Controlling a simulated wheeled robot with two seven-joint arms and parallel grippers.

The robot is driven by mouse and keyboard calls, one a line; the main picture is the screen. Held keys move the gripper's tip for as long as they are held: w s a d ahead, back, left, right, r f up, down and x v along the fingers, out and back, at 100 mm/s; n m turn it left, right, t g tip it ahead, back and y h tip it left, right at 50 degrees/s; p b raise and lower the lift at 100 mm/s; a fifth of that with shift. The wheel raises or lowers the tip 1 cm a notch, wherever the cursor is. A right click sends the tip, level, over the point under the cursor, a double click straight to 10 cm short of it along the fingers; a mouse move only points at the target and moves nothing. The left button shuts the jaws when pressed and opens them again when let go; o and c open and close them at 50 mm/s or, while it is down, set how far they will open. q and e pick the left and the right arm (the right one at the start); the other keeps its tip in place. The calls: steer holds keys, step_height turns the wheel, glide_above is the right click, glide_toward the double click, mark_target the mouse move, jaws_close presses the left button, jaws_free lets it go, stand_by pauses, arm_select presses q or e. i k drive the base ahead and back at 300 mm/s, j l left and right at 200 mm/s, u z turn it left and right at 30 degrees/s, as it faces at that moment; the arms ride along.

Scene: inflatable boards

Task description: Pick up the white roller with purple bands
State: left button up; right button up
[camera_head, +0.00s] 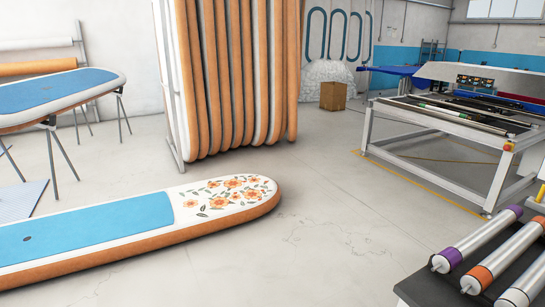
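The white roller with purple bands (484,237) lies at the lower right on a dark-topped table (428,290). It points up and to the right, with one purple band near its near end and another near its far end. It is the leftmost of several rollers lying side by side. Neither of my grippers shows in the head view.
A roller with orange bands (508,259) lies just right of the purple-banded one. A floral board (150,218) lies on the floor at left. A machine frame (440,150) stands behind the table. The floor (330,240) between board and table is clear.

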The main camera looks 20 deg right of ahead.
mark_target(451, 257)
steer(key=i+z, duration=0.6)
steer(key=z, duration=0.2)
steer(key=i+j+z, duration=0.15)
steer(key=i+z, duration=0.25)
steer(key=i+j+z, duration=0.15)
steer(key=z, duration=0.25)
steer(key=i+j+z, duration=0.1)
steer(key=z, duration=0.35)
steer(key=i+j+z, duration=0.2)
steer(key=z, duration=0.25)
steer(key=i+j+z, duration=0.2)
steer(key=z, duration=0.25)
steer(key=i+j+z, duration=0.1)
steer(key=j+z, duration=0.35)
steer(key=i+j+z, duration=0.1)
steer(key=z, duration=0.35)
steer(key=j+z, duration=1.1)
steer(key=j, duration=0.2)
